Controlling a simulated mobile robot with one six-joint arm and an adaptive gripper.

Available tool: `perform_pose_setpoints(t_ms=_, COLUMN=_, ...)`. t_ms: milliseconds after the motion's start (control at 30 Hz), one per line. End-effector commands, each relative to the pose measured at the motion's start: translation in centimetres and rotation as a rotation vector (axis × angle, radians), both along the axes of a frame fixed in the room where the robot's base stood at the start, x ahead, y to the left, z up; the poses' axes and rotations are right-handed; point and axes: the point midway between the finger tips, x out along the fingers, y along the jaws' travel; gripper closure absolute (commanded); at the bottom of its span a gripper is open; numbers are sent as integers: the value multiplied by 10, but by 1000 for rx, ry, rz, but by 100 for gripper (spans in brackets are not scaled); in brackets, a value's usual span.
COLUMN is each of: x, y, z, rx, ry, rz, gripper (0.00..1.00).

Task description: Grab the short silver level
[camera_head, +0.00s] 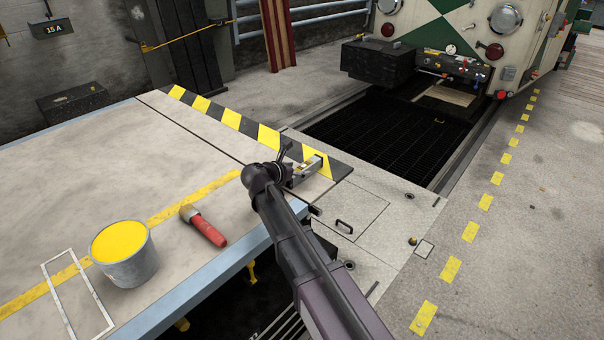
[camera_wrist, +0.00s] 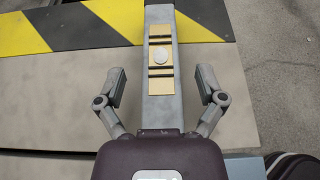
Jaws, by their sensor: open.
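The short silver level (camera_head: 313,164) lies near the platform's corner, beside and partly over the black and yellow stripe. In the wrist view the level (camera_wrist: 161,100) runs up the middle of the picture, with a yellowish panel and a pale round spot on it. My gripper (camera_head: 288,166) is at the level's near end, partly hidden by my own wrist in the head view. In the wrist view my gripper (camera_wrist: 162,84) is open, one finger on each side of the level, with a gap on both sides.
A bucket of yellow paint (camera_head: 124,268) and a red-handled tool (camera_head: 207,228) stand and lie on the platform (camera_head: 90,170) to the left. A dark grated pit (camera_head: 385,130) lies beyond, before a green and cream tram (camera_head: 460,25). The platform's middle is clear.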

Motion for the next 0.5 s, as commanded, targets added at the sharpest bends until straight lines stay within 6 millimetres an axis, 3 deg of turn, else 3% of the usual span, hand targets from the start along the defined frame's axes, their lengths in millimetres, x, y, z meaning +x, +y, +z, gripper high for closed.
perform_pose_setpoints(t_ms=500, x=7, y=-6, z=-4, rx=0, ry=0, rz=-1, gripper=11)
